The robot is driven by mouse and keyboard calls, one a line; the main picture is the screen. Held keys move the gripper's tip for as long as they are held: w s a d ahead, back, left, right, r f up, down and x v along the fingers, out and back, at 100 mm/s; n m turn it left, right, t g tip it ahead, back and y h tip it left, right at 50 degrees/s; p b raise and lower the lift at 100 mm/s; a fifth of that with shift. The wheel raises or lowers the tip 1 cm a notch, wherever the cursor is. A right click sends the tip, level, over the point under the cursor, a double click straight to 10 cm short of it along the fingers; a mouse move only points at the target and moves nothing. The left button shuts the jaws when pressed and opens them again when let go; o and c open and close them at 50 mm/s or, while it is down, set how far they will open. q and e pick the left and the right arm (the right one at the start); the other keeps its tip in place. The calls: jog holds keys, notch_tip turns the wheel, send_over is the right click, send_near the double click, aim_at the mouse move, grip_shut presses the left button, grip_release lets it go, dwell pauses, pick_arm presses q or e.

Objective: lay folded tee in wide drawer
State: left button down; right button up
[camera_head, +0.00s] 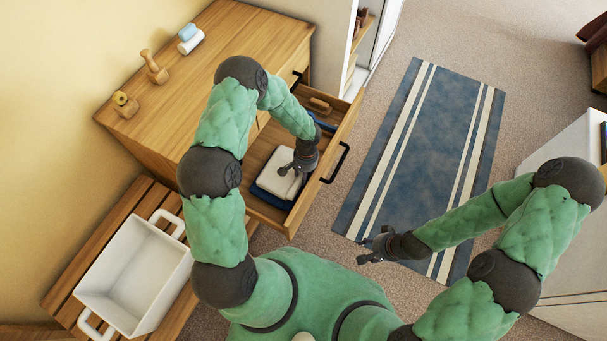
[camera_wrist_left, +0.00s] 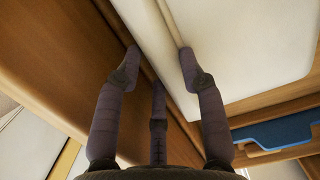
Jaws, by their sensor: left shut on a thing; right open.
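The wide drawer (camera_head: 272,214) stands open at the front of the wooden dresser. The white folded tee (camera_head: 272,173) is inside it, over a dark blue folded cloth (camera_head: 270,194); I cannot tell whether the two touch. My left gripper (camera_head: 297,168) reaches down into the drawer and is shut on the edge of the tee. In the left wrist view, the fingers (camera_wrist_left: 160,62) stand on both sides of the pale tee edge (camera_wrist_left: 240,50). My right gripper (camera_head: 370,248) is open and empty above the rug's near end.
A blue item (camera_head: 322,123) lies farther back in the drawer, near a wooden block (camera_head: 320,104). The dresser top (camera_head: 215,95) holds wooden items and rolled cloths. A white bin (camera_head: 135,275) sits on a slatted bench at left. The striped rug (camera_head: 425,140) is clear floor.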

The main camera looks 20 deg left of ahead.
pick_arm(q)
jog(key=shift+f+b, duration=0.35)
jog(key=shift+f+b, duration=0.25)
jog(key=shift+b, duration=0.1)
jog(key=c, duration=0.8)
grip_release()
jog(key=shift+o, duration=0.2)
jog(key=shift+r+p, duration=0.6)
jog(key=shift+p, duration=0.1)
notch_tip(320, 180, up, 12)
jog(key=w+p, duration=0.1)
jog(key=p, duration=0.3)
jog(key=shift+w, duration=0.2)
jog(key=shift+d, duration=0.1)
